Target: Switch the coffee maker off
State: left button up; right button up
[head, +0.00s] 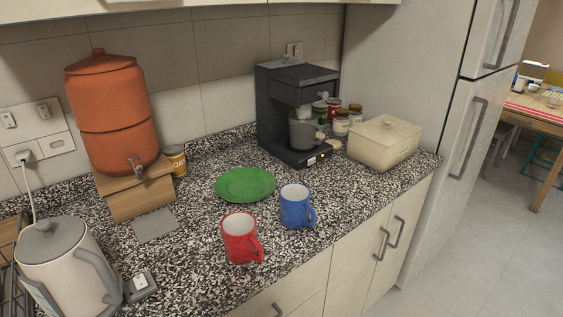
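The coffee maker (282,107) is a dark grey machine standing upright near the back wall of the speckled counter, left of the fridge. A dark carafe (303,134) with a light handle sits in its opening. A small pale mark (311,161) shows on the front of its base; I cannot tell whether it is the switch, or whether the machine is on. Neither of my grippers is in the head view.
A red mug (240,238), a blue mug (295,206) and a green plate (245,184) occupy the counter in front. A beige box (384,142) and several jars (341,123) stand at its right. A kettle (68,265) and orange water dispenser (112,110) are left.

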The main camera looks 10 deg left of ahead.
aim_at(311, 161)
jog(key=i+l+z, duration=0.2)
jog(key=l, duration=0.2)
jog(key=i+l+z, duration=0.1)
jog(key=l+z, duration=0.15)
jog(key=l, duration=0.2)
jog(key=i+l+z, duration=0.2)
jog(key=l, duration=0.15)
